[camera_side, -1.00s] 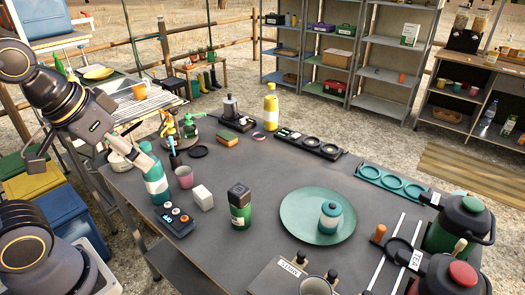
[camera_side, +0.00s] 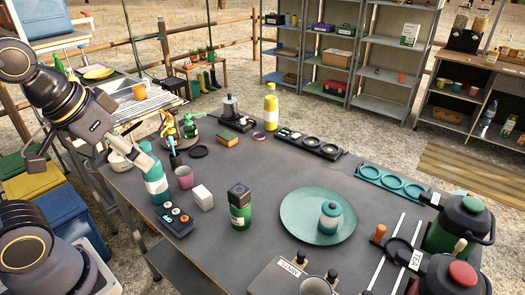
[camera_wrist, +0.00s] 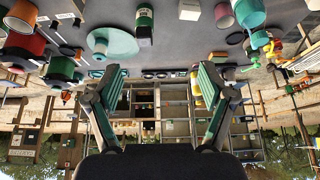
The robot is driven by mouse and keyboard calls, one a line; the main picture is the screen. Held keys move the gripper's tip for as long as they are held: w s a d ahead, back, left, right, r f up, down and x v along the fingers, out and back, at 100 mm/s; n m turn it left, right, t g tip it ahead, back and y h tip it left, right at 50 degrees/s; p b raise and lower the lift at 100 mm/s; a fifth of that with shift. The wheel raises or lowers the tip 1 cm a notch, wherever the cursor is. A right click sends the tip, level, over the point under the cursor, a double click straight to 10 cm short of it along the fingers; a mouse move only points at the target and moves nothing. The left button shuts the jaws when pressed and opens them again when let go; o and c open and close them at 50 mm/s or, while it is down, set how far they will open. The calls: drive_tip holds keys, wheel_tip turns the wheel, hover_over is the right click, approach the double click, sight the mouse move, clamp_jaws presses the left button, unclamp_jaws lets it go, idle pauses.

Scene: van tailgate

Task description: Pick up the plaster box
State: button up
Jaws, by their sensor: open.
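The plaster box, which I take to be the small plain white box (camera_side: 203,197), stands on the dark table between a pink cup and a dark-topped green canister. In the wrist view, which is upside down, the white box (camera_wrist: 189,10) shows at the top edge, partly cut off. My gripper (camera_wrist: 160,75) is open and empty in the wrist view, its two green-padded fingers wide apart. It is clear of the box and points out across the table towards the shelves. In the side view I cannot clearly make out the fingers.
Close to the box are the pink cup (camera_side: 184,177), the green canister (camera_side: 240,207), a black tray of small items (camera_side: 176,222) and a teal bottle (camera_side: 156,184). A teal plate (camera_side: 297,233) holds a jar (camera_side: 330,217). The table middle behind the box is clear.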

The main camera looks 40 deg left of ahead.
wheel_tip(320, 180, down, 6)
drive_tip(key=w+a+m+g+y, duration=0.1)
drive_tip(key=a+m+g+y, duration=0.1)
drive_tip(key=m+g+y, duration=0.15)
drive_tip(key=m+t+y, duration=0.5)
drive_tip(key=m+y, duration=0.3)
drive_tip(key=m, duration=1.3)
approach(202, 195)
drive_tip(key=x, duration=0.3)
drive_tip(key=f+x, duration=0.1)
drive_tip(key=x, duration=0.2)
drive_tip(key=shift+d, duration=0.15)
drive_tip(key=x, duration=0.5)
drive_tip(key=shift+a, duration=0.4)
drive_tip(key=shift+c, duration=0.2)
drive_tip(key=c, duration=1.3)
